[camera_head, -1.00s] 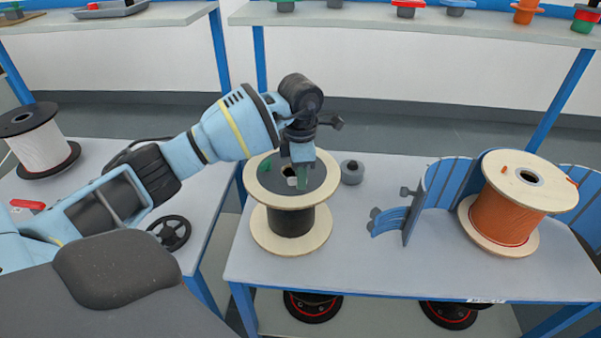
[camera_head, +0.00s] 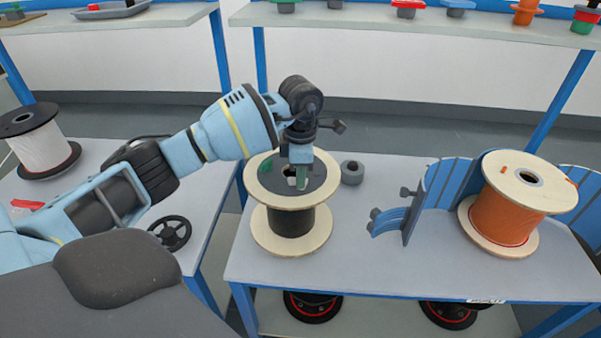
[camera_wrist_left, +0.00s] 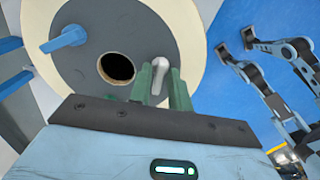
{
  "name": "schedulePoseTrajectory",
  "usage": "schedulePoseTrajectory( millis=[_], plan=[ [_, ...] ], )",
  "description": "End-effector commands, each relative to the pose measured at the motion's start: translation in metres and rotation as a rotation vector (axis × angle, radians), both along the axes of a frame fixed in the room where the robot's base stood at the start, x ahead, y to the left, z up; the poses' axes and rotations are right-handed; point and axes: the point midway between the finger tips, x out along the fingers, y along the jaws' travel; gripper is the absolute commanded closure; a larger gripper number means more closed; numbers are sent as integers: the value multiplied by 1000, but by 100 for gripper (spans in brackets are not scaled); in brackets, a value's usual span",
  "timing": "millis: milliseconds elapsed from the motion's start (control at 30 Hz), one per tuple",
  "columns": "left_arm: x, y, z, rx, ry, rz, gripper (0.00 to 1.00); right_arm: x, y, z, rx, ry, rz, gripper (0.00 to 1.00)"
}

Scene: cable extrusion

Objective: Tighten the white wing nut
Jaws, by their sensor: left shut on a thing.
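A wooden-flanged spool with a black winding (camera_head: 291,222) stands upright on the table, with a dark round plate on its top flange. My left gripper (camera_head: 298,179) points down over this plate. In the left wrist view its two green fingers (camera_wrist_left: 160,88) are shut on the small white wing nut (camera_wrist_left: 158,76), beside the central hole (camera_wrist_left: 116,68). The lower part of the nut is hidden by the fingers. In the head view only a bit of white (camera_head: 291,181) shows beside the fingers. My right gripper is not in view.
A grey round part (camera_head: 352,172) stands just right of the spool. A white spool (camera_head: 42,148) and a black handwheel (camera_head: 171,232) are on the left table. The front middle of the table is clear.

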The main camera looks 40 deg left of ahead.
Motion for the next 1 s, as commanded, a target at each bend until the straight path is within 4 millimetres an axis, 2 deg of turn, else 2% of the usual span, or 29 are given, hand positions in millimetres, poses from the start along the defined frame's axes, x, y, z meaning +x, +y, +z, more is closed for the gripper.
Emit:
schedulePoseTrajectory(
  millis=[133,167,233,567,667,1000],
  plan=[
    [0,-1,0,-1,-2,0,100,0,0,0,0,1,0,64],
    [0,-1,0,-1,-2,0,78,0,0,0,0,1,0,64],
    [0,-1,0,-1,-2,0,69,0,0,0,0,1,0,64],
    [0,0,3,-1,-2,0,69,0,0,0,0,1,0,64],
    [1,0,13,0,-4,0,69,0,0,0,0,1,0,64],
    [1,0,64,-1,-3,0,69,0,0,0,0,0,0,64]
  ],
)
